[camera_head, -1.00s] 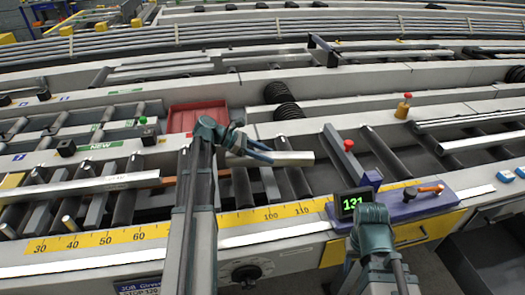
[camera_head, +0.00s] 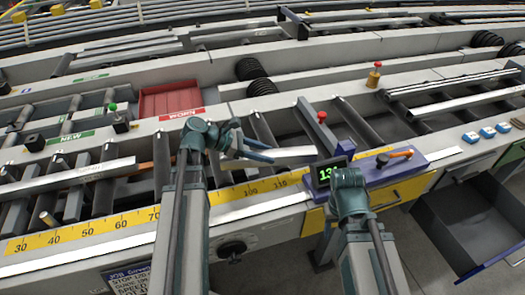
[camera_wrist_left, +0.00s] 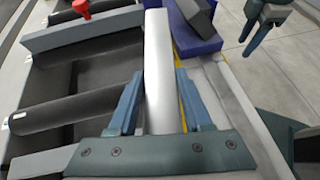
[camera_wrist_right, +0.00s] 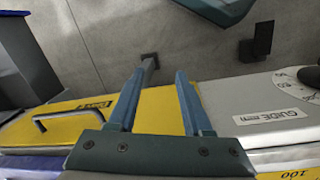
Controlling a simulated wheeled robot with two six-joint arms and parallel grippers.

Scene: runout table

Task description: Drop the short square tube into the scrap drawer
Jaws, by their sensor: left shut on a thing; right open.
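My left gripper (camera_head: 262,150) is shut on a short silver square tube (camera_head: 292,155), held over the rollers beside the display. In the left wrist view the tube (camera_wrist_left: 158,60) lies between both fingers and points toward the blue block. My right gripper (camera_wrist_right: 161,75) is open and empty above the yellow drawer front (camera_wrist_right: 60,115), with its handle and a label too small to read. In the head view its fingers are hidden behind its wrist. An open grey drawer (camera_head: 485,230) stands at the far right, and its visible inside looks empty. I cannot read which drawer is marked scrap.
A blue-purple block (camera_head: 400,165) carries the display (camera_head: 331,175) and an orange lever. A red-topped post (camera_head: 321,118) stands on a bar near the tube. A longer silver bar (camera_head: 75,178) lies left on the rollers.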

